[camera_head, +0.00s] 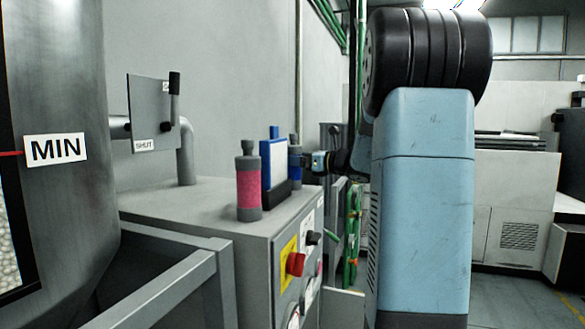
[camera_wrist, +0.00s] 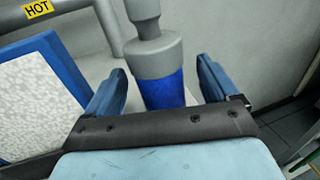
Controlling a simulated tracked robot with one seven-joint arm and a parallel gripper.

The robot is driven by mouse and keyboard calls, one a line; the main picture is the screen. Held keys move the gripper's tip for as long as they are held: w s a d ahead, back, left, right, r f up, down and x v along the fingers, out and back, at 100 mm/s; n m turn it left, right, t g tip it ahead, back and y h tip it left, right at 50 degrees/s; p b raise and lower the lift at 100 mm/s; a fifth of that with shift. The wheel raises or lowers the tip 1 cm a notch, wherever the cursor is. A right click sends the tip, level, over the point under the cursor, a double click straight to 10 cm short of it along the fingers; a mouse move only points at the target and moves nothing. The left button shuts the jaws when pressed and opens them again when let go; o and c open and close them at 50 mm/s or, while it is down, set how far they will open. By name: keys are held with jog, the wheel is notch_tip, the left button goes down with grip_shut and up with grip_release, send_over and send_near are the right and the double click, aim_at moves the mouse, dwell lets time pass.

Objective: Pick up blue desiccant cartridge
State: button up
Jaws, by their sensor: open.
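The blue desiccant cartridge (camera_wrist: 163,92) has a grey top with a knob and a blue band. In the wrist view it stands between the two spread fingers of my gripper (camera_wrist: 158,88), with a gap on each side. In the head view the cartridge (camera_head: 295,171) is on the grey cabinet top, partly hidden behind a blue-framed panel. My gripper (camera_head: 318,162) reaches it from the right there, and its fingers are mostly hidden. Its lower end is hidden in the wrist view by my gripper's body.
A pink-banded cartridge (camera_head: 249,187) stands upright on the grey cabinet (camera_head: 180,208), left of the blue-framed white panel (camera_head: 274,163). This panel (camera_wrist: 38,100) is close to my left finger in the wrist view. A pipe with a HOT label (camera_wrist: 38,8) runs behind.

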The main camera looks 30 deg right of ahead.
jog(key=x, duration=0.3)
jog(key=shift+w+a, duration=0.15)
jog(key=shift+w, duration=0.05)
jog(key=shift+c, duration=0.2)
jog(key=c, duration=1.2)
